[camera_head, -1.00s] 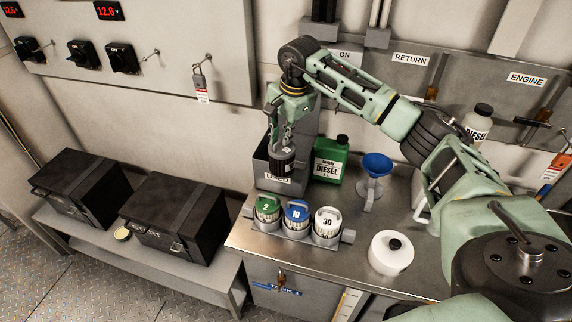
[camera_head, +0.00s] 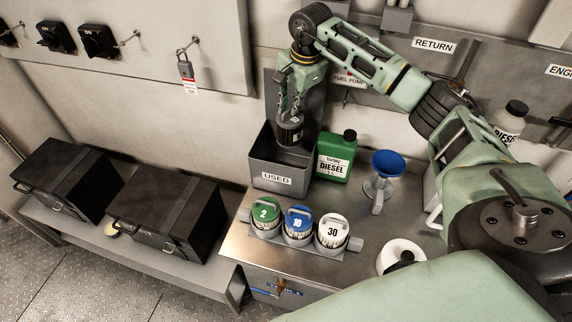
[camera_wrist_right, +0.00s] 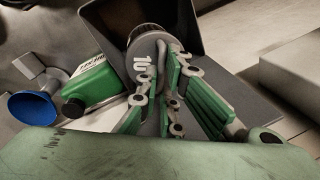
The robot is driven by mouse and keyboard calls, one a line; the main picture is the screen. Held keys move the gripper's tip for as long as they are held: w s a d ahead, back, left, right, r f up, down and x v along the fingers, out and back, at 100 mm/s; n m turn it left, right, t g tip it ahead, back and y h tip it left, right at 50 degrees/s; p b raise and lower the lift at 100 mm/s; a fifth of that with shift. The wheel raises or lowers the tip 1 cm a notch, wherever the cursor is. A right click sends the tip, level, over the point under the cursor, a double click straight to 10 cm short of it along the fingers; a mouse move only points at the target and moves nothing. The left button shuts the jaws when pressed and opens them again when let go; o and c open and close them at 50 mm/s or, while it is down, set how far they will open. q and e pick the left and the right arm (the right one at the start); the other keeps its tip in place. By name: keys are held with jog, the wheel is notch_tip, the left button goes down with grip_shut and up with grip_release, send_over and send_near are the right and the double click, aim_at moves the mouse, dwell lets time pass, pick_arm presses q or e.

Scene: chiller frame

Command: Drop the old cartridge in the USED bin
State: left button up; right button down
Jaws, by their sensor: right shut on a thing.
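My right gripper (camera_head: 293,112) points down and is shut on the old cartridge (camera_head: 289,131), a dark cylinder with a grey top. The cartridge hangs upright at the mouth of the grey USED bin (camera_head: 276,181), in front of its tall back plate. In the right wrist view, the gripper (camera_wrist_right: 165,92) holds the cartridge (camera_wrist_right: 147,45), whose top reads "10", with the bin's dark wall (camera_wrist_right: 105,20) around it. Whether the cartridge touches the bin is unclear. My left gripper is not in view.
A green diesel can (camera_head: 335,158) stands right beside the bin, then a blue funnel (camera_head: 387,163). Green (camera_head: 265,210), blue (camera_head: 298,222) and white (camera_head: 332,231) capped cartridges stand in a rack in front. Two black boxes (camera_head: 170,210) sit on the low shelf at left.

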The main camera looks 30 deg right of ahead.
jog(key=f, duration=0.1)
jog(key=f+b, duration=0.1)
jog(key=f, duration=0.1)
jog(key=shift+w+d+f+b, duration=0.15)
jog(key=shift+w+f+b, duration=0.15)
jog(key=shift+f, duration=0.1)
jog(key=shift+s, duration=0.1)
jog(key=c, duration=2.2)
grip_release()
jog(key=o, duration=0.4)
jog(key=shift+c, duration=0.2)
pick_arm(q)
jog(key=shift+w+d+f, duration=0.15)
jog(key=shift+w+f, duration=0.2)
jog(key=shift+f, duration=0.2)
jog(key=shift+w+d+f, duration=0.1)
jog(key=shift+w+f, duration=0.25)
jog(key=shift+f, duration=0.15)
pick_arm(e)
notch_tip(320, 180, up, 12)
jog(key=s, duration=0.2)
jog(key=shift+s+d, duration=0.2)
jog(key=shift+f, duration=0.2)
